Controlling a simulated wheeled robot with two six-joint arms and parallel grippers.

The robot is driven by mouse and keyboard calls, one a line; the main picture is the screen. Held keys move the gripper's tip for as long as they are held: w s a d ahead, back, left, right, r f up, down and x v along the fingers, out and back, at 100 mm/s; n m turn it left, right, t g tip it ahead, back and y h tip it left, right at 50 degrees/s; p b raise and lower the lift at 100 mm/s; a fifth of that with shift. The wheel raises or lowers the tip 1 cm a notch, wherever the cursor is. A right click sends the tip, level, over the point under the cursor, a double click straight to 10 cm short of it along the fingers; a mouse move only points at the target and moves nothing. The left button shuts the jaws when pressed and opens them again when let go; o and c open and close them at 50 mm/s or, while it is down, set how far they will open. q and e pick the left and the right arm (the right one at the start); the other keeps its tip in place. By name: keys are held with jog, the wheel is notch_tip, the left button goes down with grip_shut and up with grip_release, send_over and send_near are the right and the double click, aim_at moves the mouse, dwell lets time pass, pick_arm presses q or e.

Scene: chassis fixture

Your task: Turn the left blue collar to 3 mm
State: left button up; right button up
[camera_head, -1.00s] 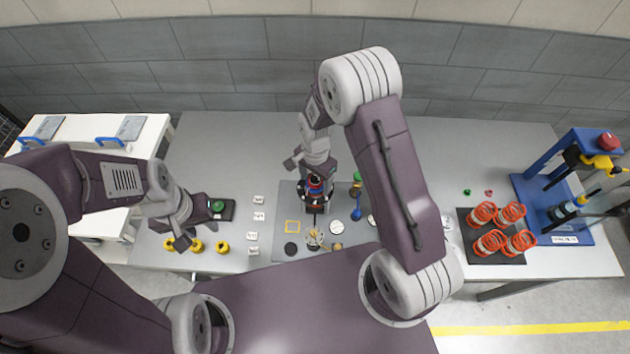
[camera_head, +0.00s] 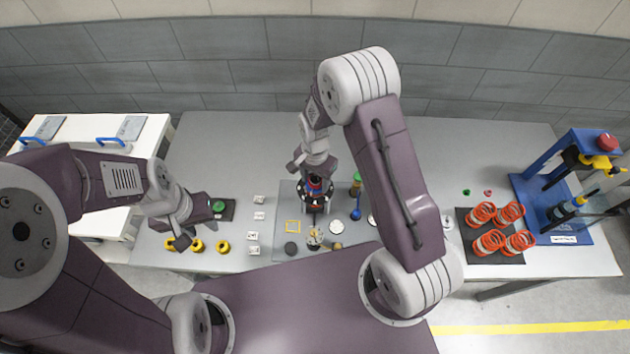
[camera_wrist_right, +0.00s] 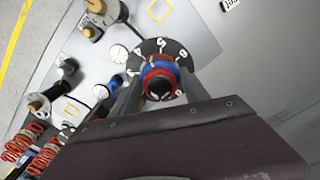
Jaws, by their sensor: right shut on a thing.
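The blue collar (camera_wrist_right: 160,72) is a ring on an upright post, with a red ring by it and a dark dial plate (camera_wrist_right: 153,48) with white marks behind. The exact dial reading is too small to tell. My right gripper (camera_wrist_right: 162,84) is shut on the collar, a finger on each side. My left gripper (camera_head: 184,242) hangs low near the yellow rings at the left. Whether its fingers are apart cannot be made out.
A grey mat (camera_head: 290,250) holds a blue tool (camera_head: 356,210), white discs and small parts. Yellow rings (camera_head: 222,247) lie at the left. Orange springs (camera_head: 490,242) stand on a dark tray at the right, beside a blue press (camera_head: 545,190). The back of the table is clear.

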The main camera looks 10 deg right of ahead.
jog(key=n, duration=1.2)
jog(key=o, duration=1.3)
jog(key=shift+o, duration=0.2)
jog(key=shift+r+p, duration=0.1)
jog(key=shift+p, duration=0.25)
notch_tip(320, 180, up, 7)
jog(key=p, duration=0.6)
jog(key=shift+r, duration=0.15)
jog(key=shift+f, duration=0.2)
